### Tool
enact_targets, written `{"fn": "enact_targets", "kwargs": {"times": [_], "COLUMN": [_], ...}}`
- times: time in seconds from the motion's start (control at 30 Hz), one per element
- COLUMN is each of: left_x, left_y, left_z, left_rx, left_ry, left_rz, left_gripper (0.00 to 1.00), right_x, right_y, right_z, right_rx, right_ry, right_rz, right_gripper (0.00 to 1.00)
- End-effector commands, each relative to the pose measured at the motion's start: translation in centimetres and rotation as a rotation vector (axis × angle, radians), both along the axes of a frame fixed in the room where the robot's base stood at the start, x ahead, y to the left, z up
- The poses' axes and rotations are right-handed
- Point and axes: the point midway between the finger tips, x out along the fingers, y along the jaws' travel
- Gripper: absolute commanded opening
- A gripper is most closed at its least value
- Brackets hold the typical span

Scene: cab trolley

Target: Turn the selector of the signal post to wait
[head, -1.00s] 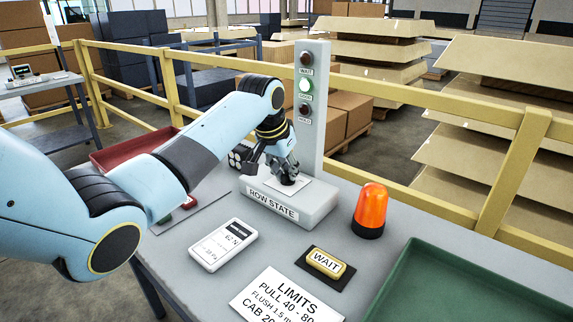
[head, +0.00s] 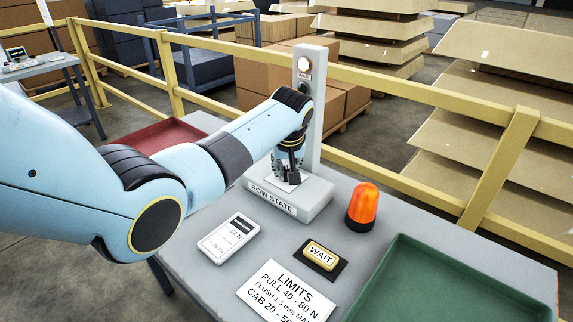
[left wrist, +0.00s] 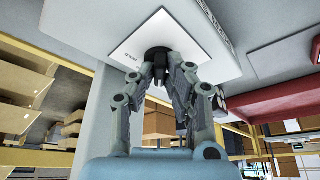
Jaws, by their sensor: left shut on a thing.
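The signal post (head: 319,112) stands upright on its grey base (head: 312,204), labelled ROW STATE. Its top lamp (head: 304,64) is lit white; the lamps below are dark or hidden behind my arm. My left gripper (head: 289,177) points down at the white plate on the base. In the left wrist view my left gripper (left wrist: 160,72) is shut on the black selector knob (left wrist: 157,54), with fingers on both sides of it. The knob is mostly hidden in the head view, and its pointing direction cannot be read. My right gripper is not in view.
An orange beacon (head: 362,206), a yellow WAIT block (head: 321,254), a handheld meter (head: 229,238) and a LIMITS card (head: 287,291) lie in front of the base. A green tray (head: 455,285) is at right, a red tray (head: 168,135) at left. A yellow railing runs behind.

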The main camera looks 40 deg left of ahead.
Motion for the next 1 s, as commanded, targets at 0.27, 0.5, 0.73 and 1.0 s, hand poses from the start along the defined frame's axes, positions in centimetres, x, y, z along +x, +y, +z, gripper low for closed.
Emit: {"fn": "enact_targets", "kwargs": {"times": [0.27, 0.5, 0.73, 1.0], "left_x": [0.07, 0.07, 0.07, 0.03], "left_y": [-0.02, -0.02, -0.01, -0.03], "left_z": [0.05, 0.05, 0.04, 0.11], "left_rx": [0.000, 0.000, 0.000, 0.000], "left_ry": [-0.002, -0.003, -0.002, -0.001], "left_rz": [0.030, 0.031, 0.030, 0.029], "left_gripper": [0.00, 0.00, 0.35, 0.35], "right_x": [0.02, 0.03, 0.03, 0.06], "right_y": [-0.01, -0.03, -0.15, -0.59], "right_z": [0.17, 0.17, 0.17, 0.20], "right_rx": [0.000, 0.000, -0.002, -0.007], "right_ry": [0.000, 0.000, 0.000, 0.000], "right_rz": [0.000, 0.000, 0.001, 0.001], "right_gripper": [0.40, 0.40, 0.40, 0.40]}}
